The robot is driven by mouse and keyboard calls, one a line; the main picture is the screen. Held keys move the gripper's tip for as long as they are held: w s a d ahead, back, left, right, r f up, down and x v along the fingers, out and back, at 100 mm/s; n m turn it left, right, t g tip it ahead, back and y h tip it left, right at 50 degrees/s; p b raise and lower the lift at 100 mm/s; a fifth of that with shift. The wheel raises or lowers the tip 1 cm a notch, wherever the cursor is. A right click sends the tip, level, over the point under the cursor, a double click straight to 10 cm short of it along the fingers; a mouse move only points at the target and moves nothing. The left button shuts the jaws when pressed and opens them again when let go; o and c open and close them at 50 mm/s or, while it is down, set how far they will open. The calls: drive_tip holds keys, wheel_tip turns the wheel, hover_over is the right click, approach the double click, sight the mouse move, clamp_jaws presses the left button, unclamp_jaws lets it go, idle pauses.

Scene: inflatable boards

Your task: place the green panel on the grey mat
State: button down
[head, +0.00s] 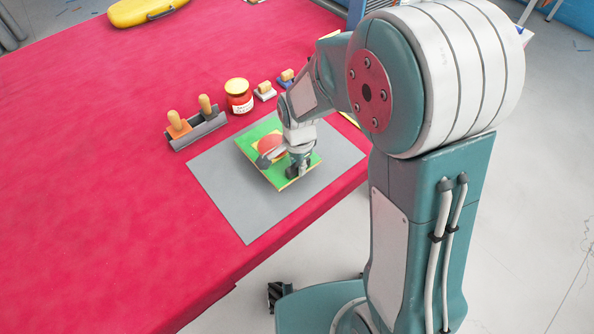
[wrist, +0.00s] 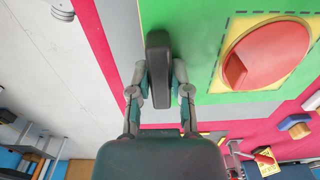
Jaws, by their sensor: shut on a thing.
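My gripper hides a part of the panel.
Beyond the mat stand a grey holder (head: 200,131) with wooden-handled stamps, a red jar (head: 239,96) and small stamps (head: 265,91). A yellow case (head: 145,9) lies at the far left. The red table (head: 90,150) is clear at left; its edge runs close to the mat.

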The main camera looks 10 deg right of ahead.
wheel_tip(320, 180, down, 3)
drive_tip(key=shift+a+r, duration=0.1)
drive_tip(key=shift+r, duration=0.05)
drive_tip(key=shift+a+f, duration=0.1)
drive_tip(key=shift+f, duration=0.1)
drive_tip(key=shift+a, duration=0.25)
drive_tip(key=c, duration=0.6)
unclamp_jaws()
drive_tip(key=shift+d, duration=0.15)
drive_tip(key=shift+d, duration=0.1)
drive_tip(key=shift+r, duration=0.1)
